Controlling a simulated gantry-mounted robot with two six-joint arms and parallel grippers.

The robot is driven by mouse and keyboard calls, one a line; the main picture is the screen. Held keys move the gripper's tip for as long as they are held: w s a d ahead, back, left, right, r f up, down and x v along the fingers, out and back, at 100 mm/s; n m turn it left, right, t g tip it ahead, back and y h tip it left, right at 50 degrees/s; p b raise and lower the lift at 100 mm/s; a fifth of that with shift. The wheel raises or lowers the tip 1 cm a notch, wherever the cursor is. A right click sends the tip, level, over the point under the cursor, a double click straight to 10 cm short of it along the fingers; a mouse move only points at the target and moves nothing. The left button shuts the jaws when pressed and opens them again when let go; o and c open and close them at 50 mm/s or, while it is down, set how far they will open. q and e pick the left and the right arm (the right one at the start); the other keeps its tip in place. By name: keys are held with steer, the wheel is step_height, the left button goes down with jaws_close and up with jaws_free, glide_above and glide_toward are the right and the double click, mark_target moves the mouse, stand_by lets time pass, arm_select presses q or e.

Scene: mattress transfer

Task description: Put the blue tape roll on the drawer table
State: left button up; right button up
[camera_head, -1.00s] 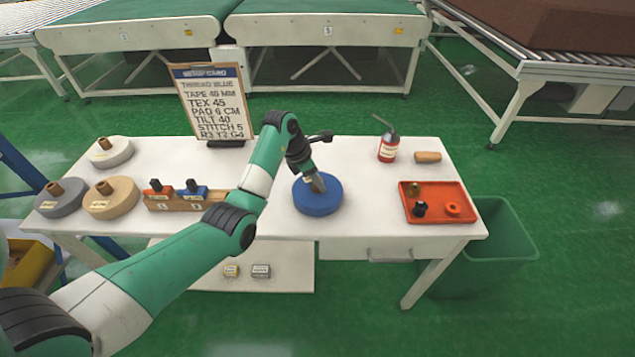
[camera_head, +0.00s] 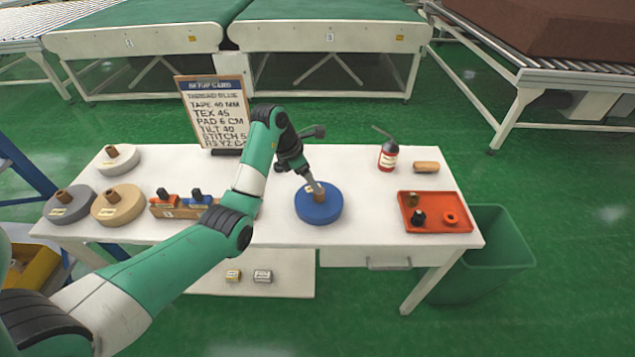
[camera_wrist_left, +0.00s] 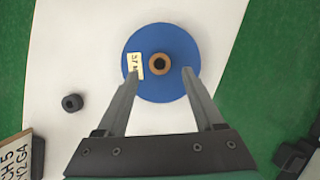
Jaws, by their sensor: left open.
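The blue tape roll (camera_head: 318,212) lies flat on the white drawer table (camera_head: 362,222), right of the table's middle. It has a brown core standing up in its centre and a small label on top. My left gripper (camera_head: 318,188) is just above the roll. In the left wrist view the roll (camera_wrist_left: 160,88) sits beneath the open left gripper (camera_wrist_left: 160,72), whose two fingers are spread on either side of the core (camera_wrist_left: 160,65). Nothing is held between the fingers. My right gripper is not in these views.
A setup card (camera_head: 213,112) stands behind. A red tray (camera_head: 434,228), red extinguisher-like bottle (camera_head: 388,157) and green bin (camera_head: 490,265) are right.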

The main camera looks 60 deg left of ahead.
arm_select(q)
steer(key=p+v, duration=0.4)
steer(key=v, duration=0.1)
steer(key=shift+s+r, duration=0.1)
steer(key=shift+r, duration=0.25)
